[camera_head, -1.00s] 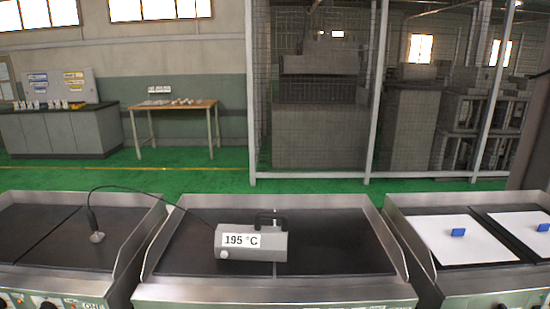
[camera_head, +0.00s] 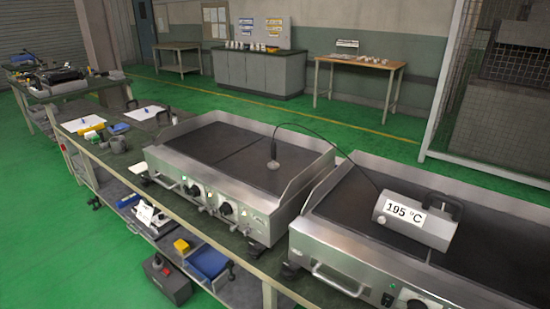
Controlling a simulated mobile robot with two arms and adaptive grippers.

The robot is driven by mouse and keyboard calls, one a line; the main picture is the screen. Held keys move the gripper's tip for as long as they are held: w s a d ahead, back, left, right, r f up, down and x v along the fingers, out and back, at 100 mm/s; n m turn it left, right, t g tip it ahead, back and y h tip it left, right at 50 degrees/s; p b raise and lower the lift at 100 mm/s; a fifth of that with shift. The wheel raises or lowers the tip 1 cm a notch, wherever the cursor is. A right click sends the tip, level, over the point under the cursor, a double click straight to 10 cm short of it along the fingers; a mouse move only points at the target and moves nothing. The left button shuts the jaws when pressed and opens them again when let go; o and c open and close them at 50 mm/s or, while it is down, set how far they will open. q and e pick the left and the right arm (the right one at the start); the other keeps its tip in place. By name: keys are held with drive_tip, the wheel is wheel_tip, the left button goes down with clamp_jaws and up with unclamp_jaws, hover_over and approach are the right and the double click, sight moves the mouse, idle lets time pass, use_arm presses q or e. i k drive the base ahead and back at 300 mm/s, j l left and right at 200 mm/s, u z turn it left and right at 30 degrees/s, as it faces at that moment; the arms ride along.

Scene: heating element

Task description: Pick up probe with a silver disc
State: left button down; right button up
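The probe (camera_head: 273,154) has a dark upright handle and a silver disc (camera_head: 273,165) at its foot. It stands on the right part of the dark plate of the left griddle (camera_head: 205,145). A thin black cable runs from its top to a grey meter box (camera_head: 440,228) with a black handle, labelled 195 °C. The meter box sits on the plate of the griddle at right. Neither of my grippers is in view.
The griddles stand on a long bench (camera_head: 205,232) with a lower shelf. White sheets, yellow and blue items lie at its left end. A wooden table (camera_head: 360,68) and grey cabinets (camera_head: 258,75) stand behind. Green floor lies open between.

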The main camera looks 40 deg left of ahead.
sight(273, 166)
drive_tip(key=j+z, duration=0.45)
drive_tip(key=j, duration=1.5)
